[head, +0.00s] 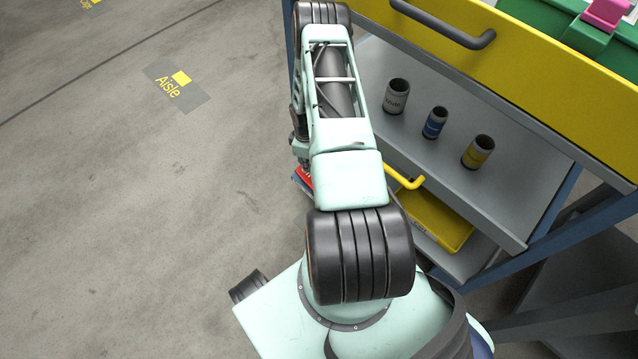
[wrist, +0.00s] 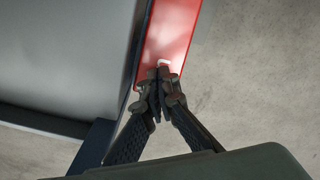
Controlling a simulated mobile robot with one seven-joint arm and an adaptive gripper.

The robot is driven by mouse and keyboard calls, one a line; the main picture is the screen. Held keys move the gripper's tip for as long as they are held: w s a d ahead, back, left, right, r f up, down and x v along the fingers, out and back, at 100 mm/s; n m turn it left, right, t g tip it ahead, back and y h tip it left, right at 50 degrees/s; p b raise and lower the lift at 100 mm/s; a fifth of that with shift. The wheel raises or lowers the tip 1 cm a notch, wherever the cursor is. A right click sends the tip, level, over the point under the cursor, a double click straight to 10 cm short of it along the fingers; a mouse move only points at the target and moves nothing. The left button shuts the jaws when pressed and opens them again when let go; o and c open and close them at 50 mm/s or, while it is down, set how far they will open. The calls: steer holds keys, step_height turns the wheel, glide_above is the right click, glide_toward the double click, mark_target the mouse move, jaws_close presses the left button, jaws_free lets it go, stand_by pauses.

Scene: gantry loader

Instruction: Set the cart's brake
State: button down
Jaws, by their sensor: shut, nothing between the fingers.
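The cart has a blue frame, grey shelves (head: 368,62) and a yellow top front; it fills the right of the head view. A red brake pedal (wrist: 172,30) with a small white mark juts out at the cart's lower edge in the wrist view. A sliver of it shows beside my arm in the head view (head: 304,174). My gripper (wrist: 159,82) is shut and empty, its tips over the near end of the red pedal. I cannot tell whether they touch it. My arm hides the gripper in the head view.
A dark handle (head: 445,25) sticks out above. The concrete floor (head: 150,200) at left is clear.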

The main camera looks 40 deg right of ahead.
steer(key=shift+f+b, duration=1.4)
steer(key=shift+f, duration=0.2)
stand_by(0.5)
steer(key=shift+r+p, duration=2.15)
steer(key=shift+r, duration=1.45)
